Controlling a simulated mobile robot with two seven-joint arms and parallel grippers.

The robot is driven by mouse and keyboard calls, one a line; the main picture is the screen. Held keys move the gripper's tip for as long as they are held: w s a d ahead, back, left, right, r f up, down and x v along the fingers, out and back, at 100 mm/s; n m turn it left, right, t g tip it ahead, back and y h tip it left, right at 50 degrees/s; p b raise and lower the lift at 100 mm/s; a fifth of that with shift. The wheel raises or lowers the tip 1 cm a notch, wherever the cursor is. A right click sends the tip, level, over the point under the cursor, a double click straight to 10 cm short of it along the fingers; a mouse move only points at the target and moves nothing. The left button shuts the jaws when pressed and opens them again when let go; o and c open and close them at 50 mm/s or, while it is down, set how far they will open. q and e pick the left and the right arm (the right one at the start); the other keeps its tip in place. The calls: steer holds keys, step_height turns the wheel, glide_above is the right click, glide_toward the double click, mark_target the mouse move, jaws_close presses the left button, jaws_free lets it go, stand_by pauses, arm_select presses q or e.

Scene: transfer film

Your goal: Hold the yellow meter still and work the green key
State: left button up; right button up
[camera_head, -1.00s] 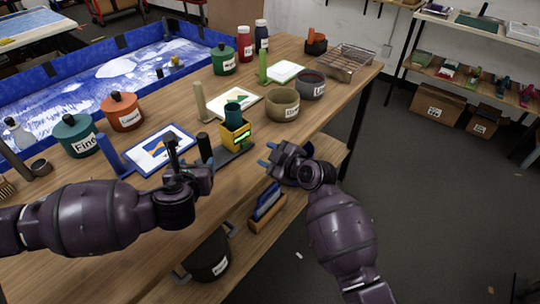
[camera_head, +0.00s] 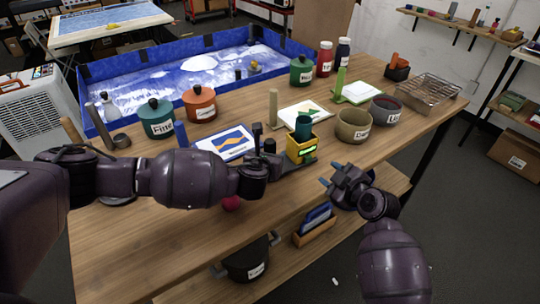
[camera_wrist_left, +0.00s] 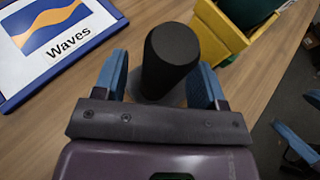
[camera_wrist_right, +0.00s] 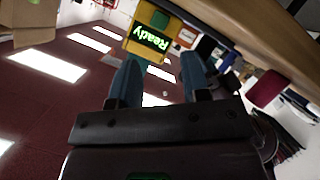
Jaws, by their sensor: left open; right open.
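The yellow meter (camera_head: 300,151) stands on the table's front part with a lit green display. A dark green cylinder, likely the green key (camera_head: 303,127), rises from its top. A black post (camera_head: 270,146) stands left of the meter. In the left wrist view, the post (camera_wrist_left: 170,55) is between the spread fingers of my open left gripper (camera_wrist_left: 165,85); I cannot tell whether they touch it. My right gripper (camera_head: 326,185) is open and empty, in front of the table edge, below and right of the meter. In the right wrist view, the meter's display (camera_wrist_right: 150,38) reads "Ready".
A framed "Waves" picture (camera_wrist_left: 55,35) lies left of the post. An olive pot (camera_head: 352,124) stands right of the meter. Teal (camera_head: 157,118) and orange (camera_head: 200,103) lidded pots stand behind the left arm. A lower shelf holds a black pot (camera_head: 246,262).

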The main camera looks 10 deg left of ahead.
arm_select(q)
steer(key=shift+w+f, duration=0.15)
steer(key=shift+w, duration=0.15)
steer(key=c, duration=1.2)
arm_select(e)
jaws_close()
stand_by(0.9)
